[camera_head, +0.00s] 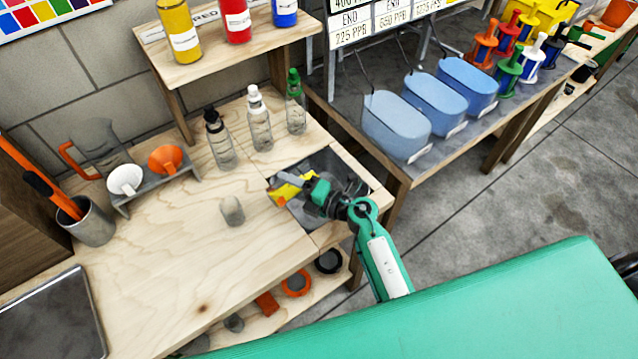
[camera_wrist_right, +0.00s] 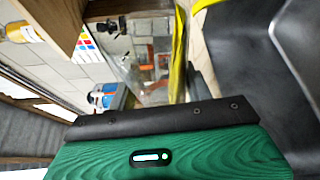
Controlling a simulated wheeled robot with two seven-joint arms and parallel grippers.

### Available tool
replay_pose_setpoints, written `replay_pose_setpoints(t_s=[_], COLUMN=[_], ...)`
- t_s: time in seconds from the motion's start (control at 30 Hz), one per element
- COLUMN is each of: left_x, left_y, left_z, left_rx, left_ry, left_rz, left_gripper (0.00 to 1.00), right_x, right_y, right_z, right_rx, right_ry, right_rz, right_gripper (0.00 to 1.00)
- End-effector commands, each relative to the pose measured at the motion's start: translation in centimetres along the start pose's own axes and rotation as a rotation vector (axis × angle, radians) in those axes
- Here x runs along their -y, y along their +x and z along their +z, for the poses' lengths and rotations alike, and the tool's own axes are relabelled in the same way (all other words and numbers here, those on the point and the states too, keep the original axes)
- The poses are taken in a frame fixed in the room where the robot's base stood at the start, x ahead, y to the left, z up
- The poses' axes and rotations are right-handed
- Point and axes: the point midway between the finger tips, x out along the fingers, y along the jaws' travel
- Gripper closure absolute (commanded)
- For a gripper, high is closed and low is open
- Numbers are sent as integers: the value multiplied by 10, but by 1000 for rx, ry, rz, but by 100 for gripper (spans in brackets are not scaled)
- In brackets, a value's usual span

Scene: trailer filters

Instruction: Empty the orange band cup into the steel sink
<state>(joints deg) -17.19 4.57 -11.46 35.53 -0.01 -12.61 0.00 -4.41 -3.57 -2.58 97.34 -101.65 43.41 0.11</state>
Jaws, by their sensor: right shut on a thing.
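The steel sink (camera_head: 352,182) is a grey basin set in the right corner of the wooden bench. My right gripper (camera_head: 291,189) is over its left part, shut on a small cup-like thing. Yellow and red-orange parts show at the jaws; the cup is mostly hidden, and its band and tilt are unclear. In the right wrist view a clear-walled thing (camera_wrist_right: 146,72) shows beyond my green and black gripper body, beside a yellow edge. I cannot tell whether liquid is in it. My left gripper is not in view.
A small grey cup (camera_head: 232,210) stands on the bench left of the sink. Several clear bottles (camera_head: 260,120) stand behind it. A rack with white and orange funnels (camera_head: 165,159) is at left. Blue tubs (camera_head: 396,124) stand at right. The bench's front middle is clear.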

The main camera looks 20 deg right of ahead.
Motion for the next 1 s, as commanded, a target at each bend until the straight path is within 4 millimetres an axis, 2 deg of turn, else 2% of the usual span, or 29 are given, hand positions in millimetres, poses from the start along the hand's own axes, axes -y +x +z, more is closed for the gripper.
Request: replay_pose_setpoints(t_s=[1.0], left_x=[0], left_y=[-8], left_z=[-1], left_rx=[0], left_ry=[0], left_rz=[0], left_gripper=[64], right_x=[-7], right_y=[-1], right_z=[3], right_rx=[0], right_ry=[83], right_rz=[34], right_gripper=[73])
